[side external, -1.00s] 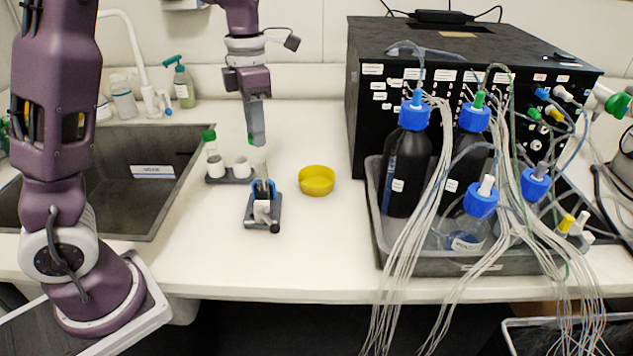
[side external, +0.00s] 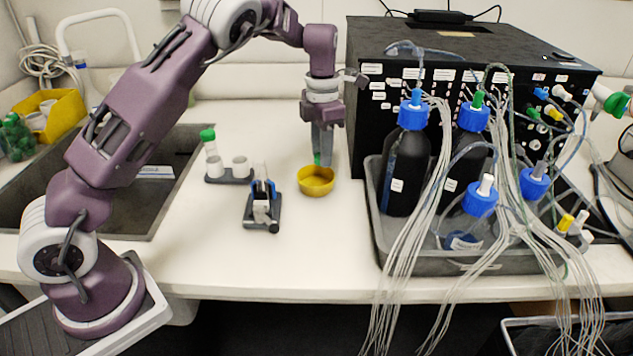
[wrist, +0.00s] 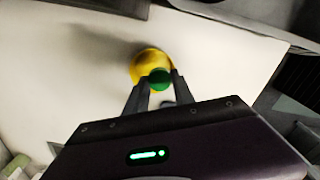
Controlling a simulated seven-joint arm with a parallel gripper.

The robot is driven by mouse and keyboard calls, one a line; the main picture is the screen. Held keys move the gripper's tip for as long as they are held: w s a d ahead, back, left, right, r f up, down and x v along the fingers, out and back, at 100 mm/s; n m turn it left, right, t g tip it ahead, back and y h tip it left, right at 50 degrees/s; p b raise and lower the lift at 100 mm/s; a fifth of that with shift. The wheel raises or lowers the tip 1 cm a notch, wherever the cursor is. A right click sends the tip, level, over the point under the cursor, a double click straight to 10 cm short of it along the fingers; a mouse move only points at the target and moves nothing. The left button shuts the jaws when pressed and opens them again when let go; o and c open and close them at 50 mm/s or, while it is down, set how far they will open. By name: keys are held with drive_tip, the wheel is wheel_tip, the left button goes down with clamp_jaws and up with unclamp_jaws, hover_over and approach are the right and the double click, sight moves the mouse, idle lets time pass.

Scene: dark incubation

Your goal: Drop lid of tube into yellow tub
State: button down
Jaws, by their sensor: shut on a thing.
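My gripper (side external: 321,155) is shut on a green lid (side external: 317,159) above the yellow tub (side external: 316,182). In the wrist view the green lid (wrist: 159,79) sits between my fingertips (wrist: 160,82), with the yellow tub (wrist: 143,63) below and behind it. An uncapped clear tube (side external: 260,172) stands upright in the dark clamp holder (side external: 262,212) left of the tub. Its top carries no lid.
A small rack (side external: 228,178) with white cups holds another tube with a green cap (side external: 208,135). A grey tray (side external: 430,255) of bottles with many hanging lines stands right of the tub, before a black box (side external: 360,90). The sink is at left. The front counter is clear.

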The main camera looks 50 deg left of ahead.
drive_tip(key=shift+f, duration=2.4)
drive_tip(key=c, duration=1)
unclamp_jaws()
drive_tip(key=shift+r, duration=0.15)
wheel_tip(320, 180, up, 7)
drive_tip(key=shift+f, duration=0.1)
drive_tip(key=shift+s, duration=0.1)
